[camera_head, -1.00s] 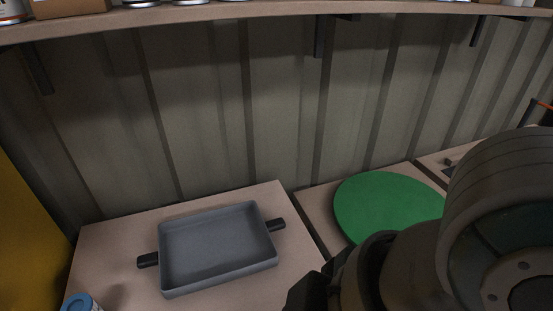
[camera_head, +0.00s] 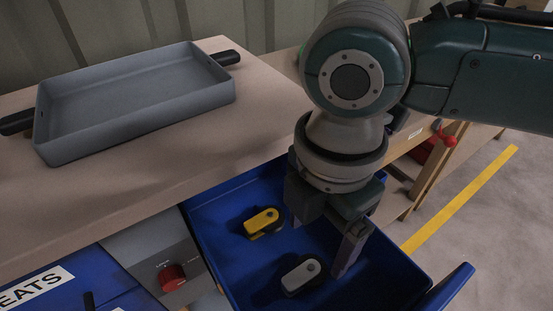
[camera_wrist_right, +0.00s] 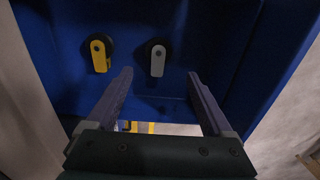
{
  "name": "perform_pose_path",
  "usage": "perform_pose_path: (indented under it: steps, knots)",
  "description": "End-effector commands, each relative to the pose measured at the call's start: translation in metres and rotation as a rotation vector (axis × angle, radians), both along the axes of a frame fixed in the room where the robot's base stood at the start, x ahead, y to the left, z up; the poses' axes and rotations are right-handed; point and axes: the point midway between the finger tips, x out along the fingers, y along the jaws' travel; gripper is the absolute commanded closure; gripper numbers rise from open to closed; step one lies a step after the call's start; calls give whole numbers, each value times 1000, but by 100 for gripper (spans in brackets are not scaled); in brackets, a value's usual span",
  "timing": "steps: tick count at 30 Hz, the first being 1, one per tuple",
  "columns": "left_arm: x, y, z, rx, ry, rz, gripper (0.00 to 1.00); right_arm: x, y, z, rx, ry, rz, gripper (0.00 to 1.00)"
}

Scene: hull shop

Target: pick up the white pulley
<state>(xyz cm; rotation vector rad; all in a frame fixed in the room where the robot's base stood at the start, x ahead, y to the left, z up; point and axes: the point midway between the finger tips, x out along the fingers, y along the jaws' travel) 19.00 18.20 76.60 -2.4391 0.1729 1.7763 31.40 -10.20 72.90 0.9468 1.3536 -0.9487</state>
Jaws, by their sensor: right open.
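The white pulley (camera_head: 301,275), a pale grey-white body with a dark wheel, lies on the floor of an open blue drawer (camera_head: 218,262). In the right wrist view the white pulley (camera_wrist_right: 158,60) shows just beyond the fingertips, roughly centred between them. My right gripper (camera_head: 328,240) is open and empty, pointing down into the drawer, apart from the pulley. Its two fingers show spread in the right wrist view (camera_wrist_right: 158,82). My left gripper is not in view.
A yellow pulley (camera_head: 263,222) lies near the white one in the drawer, and left of it in the wrist view (camera_wrist_right: 99,55). Drawer walls surround both. The wooden bench top (camera_head: 205,148) with a grey tray (camera_head: 140,95) overhangs the drawer's back. A red knob (camera_head: 172,277) is at left.

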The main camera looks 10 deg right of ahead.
Motion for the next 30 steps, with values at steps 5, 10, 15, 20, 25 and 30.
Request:
perform_pose_path:
  steps: [5,10,15,20,25,30]
  knots:
    - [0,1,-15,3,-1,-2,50,-1,1,-31,0,2,-1,14]
    - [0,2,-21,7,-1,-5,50,0,2,-45,1,0,0,14]
    - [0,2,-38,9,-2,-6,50,1,6,-74,1,1,-2,14]
    - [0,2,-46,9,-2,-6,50,1,6,-90,1,1,-1,14]
    - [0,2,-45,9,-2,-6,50,1,6,-91,1,0,-1,14]
    - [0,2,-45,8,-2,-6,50,1,6,-90,2,1,-1,22]
